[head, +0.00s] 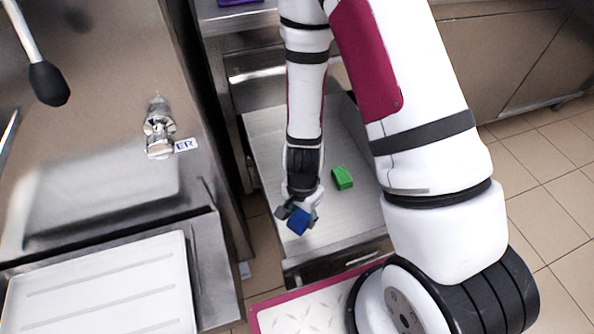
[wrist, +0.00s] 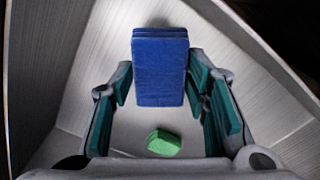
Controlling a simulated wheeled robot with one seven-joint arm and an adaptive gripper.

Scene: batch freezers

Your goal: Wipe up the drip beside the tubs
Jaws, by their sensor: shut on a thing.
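My gripper (head: 296,212) is low over a steel surface and shut on a blue block (head: 299,222). In the wrist view the blue block (wrist: 160,72) stands out between the fingers, with layered lines along its far edge; it may be a folded cloth. A green block (head: 342,177) lies on the steel surface to the right of my gripper, apart from it. The green block also shows in the wrist view (wrist: 163,142), below the blue one. I cannot make out a drip or any tubs in either view.
The steel surface (head: 262,133) is mostly bare. At left stands a higher steel unit with a metal spout (head: 158,130), a black-knobbed lever (head: 48,83) and a white ridged tray (head: 100,295). A purple thing (head: 238,2) shows at the top edge. Tiled floor (head: 545,200) is open at right.

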